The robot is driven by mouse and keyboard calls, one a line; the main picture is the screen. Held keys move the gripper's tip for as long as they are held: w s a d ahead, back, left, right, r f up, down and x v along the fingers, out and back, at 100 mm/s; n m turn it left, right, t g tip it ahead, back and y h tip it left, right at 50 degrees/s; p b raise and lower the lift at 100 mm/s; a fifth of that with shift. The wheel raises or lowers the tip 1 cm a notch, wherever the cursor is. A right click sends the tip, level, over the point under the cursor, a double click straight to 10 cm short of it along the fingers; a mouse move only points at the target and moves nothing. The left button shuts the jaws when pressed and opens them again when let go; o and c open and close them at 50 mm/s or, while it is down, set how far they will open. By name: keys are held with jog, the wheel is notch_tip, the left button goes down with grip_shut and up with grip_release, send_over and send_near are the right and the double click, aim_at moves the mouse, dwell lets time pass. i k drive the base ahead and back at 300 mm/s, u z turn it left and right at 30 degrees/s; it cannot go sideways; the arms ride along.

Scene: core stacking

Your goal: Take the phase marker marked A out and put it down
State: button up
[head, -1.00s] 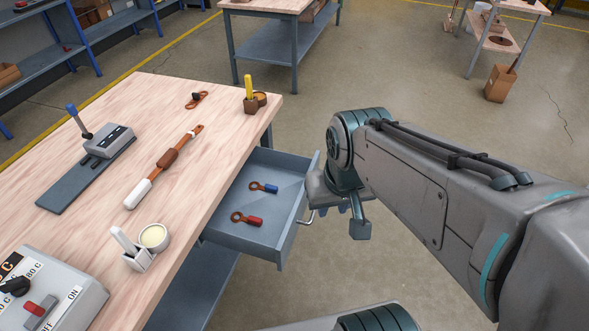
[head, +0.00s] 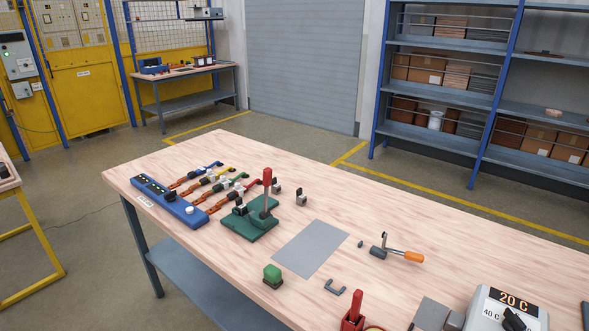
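My gripper is outside the head view. No phase marker with a readable letter A shows in this view, and the open drawer is out of view too. On the wooden workbench (head: 400,230) is a blue terminal block (head: 168,200) with several brown leads running from it, tipped in blue, yellow, green and red. Any letters on these leads are too small to read. Beside them stands a green press (head: 252,218) with an upright red lever.
A grey mat (head: 311,247), a green-topped block (head: 272,277) and an orange-handled tool (head: 398,254) lie on the bench. A box marked 20 C (head: 505,312) stands at lower right. Shelving (head: 480,90) and a roller door (head: 303,65) are behind, with open floor between.

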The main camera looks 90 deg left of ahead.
aim_at(209, 172)
jog(key=u, duration=3.2)
jog(key=k, duration=0.25)
jog(key=u, duration=1.5)
jog(key=i, duration=3.15)
jog(key=z, duration=1.2)
jog(key=i, duration=0.8)
jog(key=z, duration=0.95)
